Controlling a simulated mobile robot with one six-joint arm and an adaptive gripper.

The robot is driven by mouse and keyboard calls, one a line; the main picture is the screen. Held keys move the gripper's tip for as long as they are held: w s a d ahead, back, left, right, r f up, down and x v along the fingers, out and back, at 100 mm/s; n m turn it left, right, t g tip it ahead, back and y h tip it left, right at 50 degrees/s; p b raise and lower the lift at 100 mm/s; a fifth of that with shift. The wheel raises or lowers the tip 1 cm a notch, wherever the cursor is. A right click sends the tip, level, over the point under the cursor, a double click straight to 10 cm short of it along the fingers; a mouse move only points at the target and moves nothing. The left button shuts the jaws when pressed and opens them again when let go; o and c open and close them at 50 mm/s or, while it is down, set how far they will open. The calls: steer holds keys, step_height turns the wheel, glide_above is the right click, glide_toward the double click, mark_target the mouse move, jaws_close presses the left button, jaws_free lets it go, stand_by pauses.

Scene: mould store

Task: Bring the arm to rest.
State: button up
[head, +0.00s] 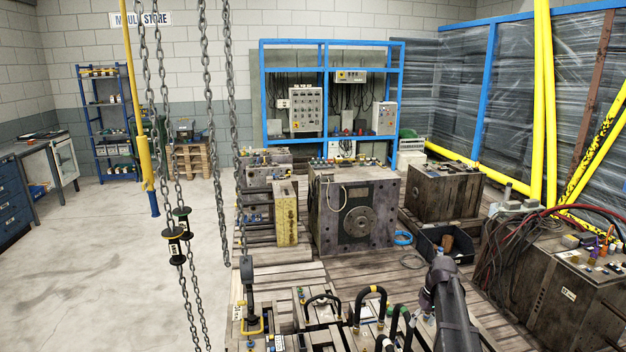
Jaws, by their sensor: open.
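A dark, rounded link of my arm rises from the bottom edge of the head view, right of centre. It leans slightly left and ends above the wooden pallet deck (345,268). I see no gripper fingers on it, so my gripper is not in view. No held object shows.
A large steel mould block (385,200) stands ahead on the deck, with another block (445,192) behind to the right. A block with hoses (545,290) stands at the right. Hoist chains (208,110) hang left of centre. The concrete floor (110,260) at left is clear.

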steer(key=s+a+f+m+h+b, duration=0.2)
steer(key=s+a+f, duration=0.1)
steer(key=s+a, duration=1.2)
steer(key=s, duration=0.4)
steer(key=shift+m+b, duration=0.3)
